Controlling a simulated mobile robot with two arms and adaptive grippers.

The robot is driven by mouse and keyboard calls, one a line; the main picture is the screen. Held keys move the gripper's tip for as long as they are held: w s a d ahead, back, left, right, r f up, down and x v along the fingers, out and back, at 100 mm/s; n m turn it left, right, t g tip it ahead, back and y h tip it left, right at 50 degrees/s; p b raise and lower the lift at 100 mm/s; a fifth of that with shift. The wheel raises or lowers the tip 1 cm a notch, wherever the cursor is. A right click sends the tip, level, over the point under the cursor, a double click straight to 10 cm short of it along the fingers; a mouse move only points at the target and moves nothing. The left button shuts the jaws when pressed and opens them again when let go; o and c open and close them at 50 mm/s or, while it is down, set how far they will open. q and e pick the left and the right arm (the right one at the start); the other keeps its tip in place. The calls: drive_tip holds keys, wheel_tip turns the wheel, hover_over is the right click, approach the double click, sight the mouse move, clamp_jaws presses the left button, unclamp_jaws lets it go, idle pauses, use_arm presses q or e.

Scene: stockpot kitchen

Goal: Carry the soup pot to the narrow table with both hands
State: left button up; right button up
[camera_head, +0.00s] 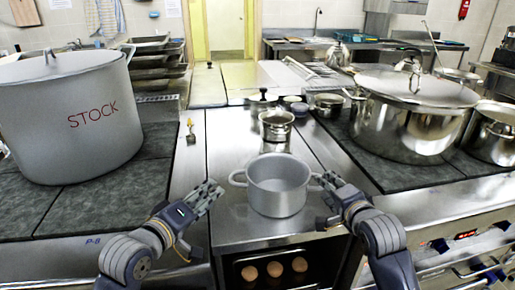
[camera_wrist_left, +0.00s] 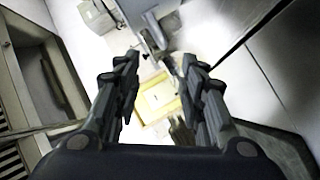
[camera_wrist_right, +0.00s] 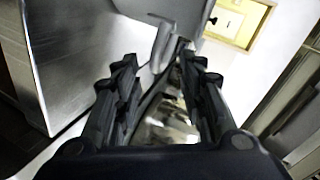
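The soup pot (camera_head: 278,187), a plain grey two-handled pot without a lid, stands upright on the steel counter between the two dark cooktops. My left gripper (camera_head: 214,190) is open just left of its left handle. In the left wrist view a grey handle (camera_wrist_left: 151,37) shows ahead of the open fingers (camera_wrist_left: 155,70). My right gripper (camera_head: 326,182) is close to the pot's right handle; whether they touch is unclear. In the right wrist view its fingers (camera_wrist_right: 158,68) are open, with the handle (camera_wrist_right: 164,45) at or just beyond the tips. I cannot identify the narrow table.
A large STOCK pot (camera_head: 70,120) stands on the left cooktop, a lidded steel pot (camera_head: 412,120) on the right one. A small steel pot (camera_head: 276,126) is behind the soup pot. An opening below shows several round brown items (camera_head: 274,269).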

drive_tip(key=v, duration=0.8)
drive_tip(key=shift+s, duration=0.1)
